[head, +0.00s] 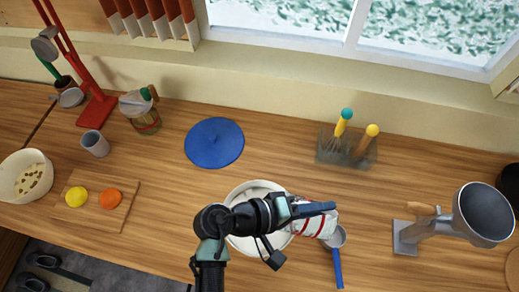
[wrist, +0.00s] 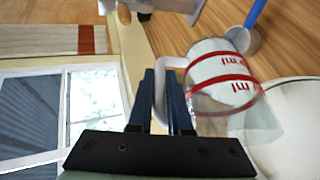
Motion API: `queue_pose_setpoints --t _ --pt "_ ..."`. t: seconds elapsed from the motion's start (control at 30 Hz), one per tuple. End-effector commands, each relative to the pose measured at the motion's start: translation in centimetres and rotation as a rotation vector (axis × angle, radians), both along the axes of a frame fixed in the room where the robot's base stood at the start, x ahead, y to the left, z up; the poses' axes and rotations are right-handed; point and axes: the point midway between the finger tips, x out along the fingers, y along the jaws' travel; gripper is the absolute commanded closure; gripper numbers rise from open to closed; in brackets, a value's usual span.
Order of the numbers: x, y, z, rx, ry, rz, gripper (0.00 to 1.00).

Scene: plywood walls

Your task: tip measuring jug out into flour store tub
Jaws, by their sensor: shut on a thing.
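My gripper (head: 322,208) is shut on the handle of the measuring jug (head: 318,226). In the wrist view, the white handle runs between my blue fingers (wrist: 163,85), and the clear jug (wrist: 220,82) shows red markings and white contents. The jug looks tilted, with its clear end towards the flour store tub (wrist: 300,95). In the head view, the white round tub (head: 236,247) stands at the front of the counter, partly hidden by my arm. The jug is at its right side, overlapping its rim in the wrist view. I cannot tell whether anything is pouring.
A blue-handled scoop (head: 338,268) lies just right of the jug. A blue lid (head: 214,142) lies behind the tub. A utensil holder (head: 346,151) stands at the back, a grey machine (head: 482,214) at the right. A board with fruit (head: 100,215) is at the left.

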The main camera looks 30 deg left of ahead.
Motion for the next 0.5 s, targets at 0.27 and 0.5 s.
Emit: queue_pose_setpoints --t 0.27,0.5 --pt "-0.1 0.6 0.1 -0.035 -0.013 0.002 1.0" --pt "-0.3 1.2 0.3 -0.067 -0.021 0.002 1.0"
